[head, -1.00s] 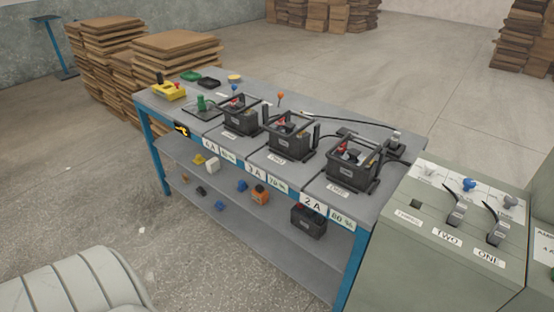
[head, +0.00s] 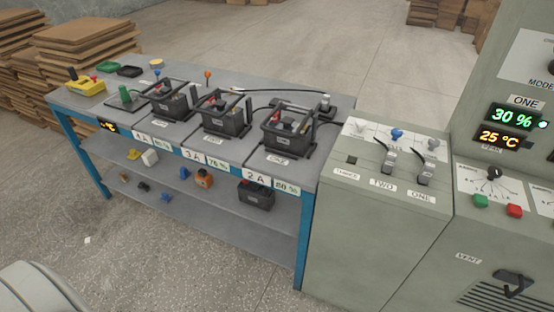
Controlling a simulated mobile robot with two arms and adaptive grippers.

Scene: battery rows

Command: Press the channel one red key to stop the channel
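A red key (head: 514,211) sits on the grey machine's sloped ledge at the right of the head view. A green key (head: 481,201) is just left of it. A black rotary knob (head: 494,173) on a white plate is behind them. Above, a display (head: 513,116) labelled ONE reads 30 % in green, and a second display (head: 499,137) reads 25 °C in orange. The lettering by the keys is too small to read. Neither of my grippers is in view.
A grey cabinet (head: 375,235) with sockets and plugs labelled TWO and ONE stands left of the machine. A blue-legged bench (head: 240,170) holds several batteries in black frames. A black handle (head: 512,283) juts out below the keys. Open floor lies in front of the bench.

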